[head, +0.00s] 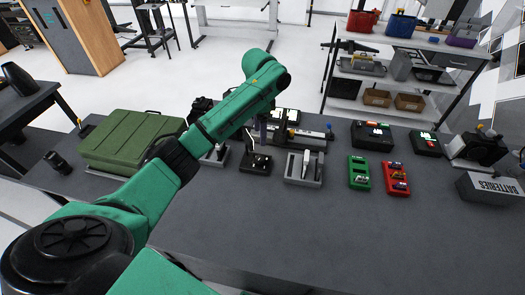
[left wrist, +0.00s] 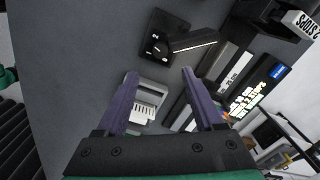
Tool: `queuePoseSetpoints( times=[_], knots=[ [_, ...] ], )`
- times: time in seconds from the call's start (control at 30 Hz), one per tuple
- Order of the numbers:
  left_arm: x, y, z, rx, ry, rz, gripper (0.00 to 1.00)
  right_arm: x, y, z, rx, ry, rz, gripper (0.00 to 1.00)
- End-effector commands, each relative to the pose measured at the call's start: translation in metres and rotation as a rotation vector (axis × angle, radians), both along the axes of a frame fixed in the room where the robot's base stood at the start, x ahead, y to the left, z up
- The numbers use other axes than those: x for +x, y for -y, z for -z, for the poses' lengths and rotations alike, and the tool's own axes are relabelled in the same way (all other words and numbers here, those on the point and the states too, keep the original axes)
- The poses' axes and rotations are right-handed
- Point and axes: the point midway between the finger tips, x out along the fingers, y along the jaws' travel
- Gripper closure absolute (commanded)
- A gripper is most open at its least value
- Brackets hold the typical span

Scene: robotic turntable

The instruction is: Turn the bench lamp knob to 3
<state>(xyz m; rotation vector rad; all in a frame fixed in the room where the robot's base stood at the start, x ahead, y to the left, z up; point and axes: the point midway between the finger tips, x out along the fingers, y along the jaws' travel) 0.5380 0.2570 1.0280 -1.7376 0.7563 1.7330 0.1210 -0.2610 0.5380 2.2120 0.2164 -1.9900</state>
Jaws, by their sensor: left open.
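The bench lamp's black base (head: 255,163) stands on the dark bench, under and just beyond the end of my left arm in the head view. In the left wrist view, the lamp base (left wrist: 160,38) is at upper middle with small white marks on its face and a dark arm (left wrist: 194,41) reaching right. The knob's setting is too small to read. My left gripper (left wrist: 160,76) is open with two purple fingers and nothing held between them. The lamp base lies beyond the fingertips, apart from them. My right gripper is not in view.
A grey tray with a white tool (head: 303,180) stands right of the lamp. A green case (head: 130,138) is at left. Green (head: 359,173) and red (head: 396,178) holders and a batteries box (head: 492,188) stand further right. The bench front is clear.

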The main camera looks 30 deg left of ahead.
Motion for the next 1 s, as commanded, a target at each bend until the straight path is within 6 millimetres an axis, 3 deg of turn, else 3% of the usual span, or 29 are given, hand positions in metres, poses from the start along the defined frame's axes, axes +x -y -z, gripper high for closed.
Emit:
queuePoseSetpoints(
  times=[0.1,0.17,0.27,0.4,0.53,0.77,0.93,0.97,1.0],
  knots=[
    [-0.002,-0.001,0.031,0.002,-0.007,-0.001,0.31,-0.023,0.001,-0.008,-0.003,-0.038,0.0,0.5],
    [-0.001,0.0,0.047,0.0,-0.006,-0.001,0.31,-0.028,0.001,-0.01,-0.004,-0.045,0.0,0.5],
    [-0.001,-0.001,0.074,0.002,-0.006,-0.003,0.31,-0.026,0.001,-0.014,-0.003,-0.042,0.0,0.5],
    [-0.001,0.0,0.103,0.001,-0.004,-0.001,0.31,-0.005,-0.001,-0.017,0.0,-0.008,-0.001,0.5],
    [0.0,-0.001,0.115,0.001,0.0,-0.002,0.31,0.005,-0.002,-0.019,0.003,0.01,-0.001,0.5],
    [0.0,-0.001,0.117,0.001,0.0,-0.001,0.31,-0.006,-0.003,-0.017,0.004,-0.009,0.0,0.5],
    [0.0,-0.001,0.116,0.001,0.0,-0.001,0.92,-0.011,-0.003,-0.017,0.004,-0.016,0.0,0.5],
    [0.0,-0.001,0.116,0.001,0.001,-0.001,1.0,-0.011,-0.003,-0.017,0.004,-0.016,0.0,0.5],
    [0.0,-0.001,0.116,0.001,0.001,-0.001,1.0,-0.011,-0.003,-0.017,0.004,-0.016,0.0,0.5]
  ],
)
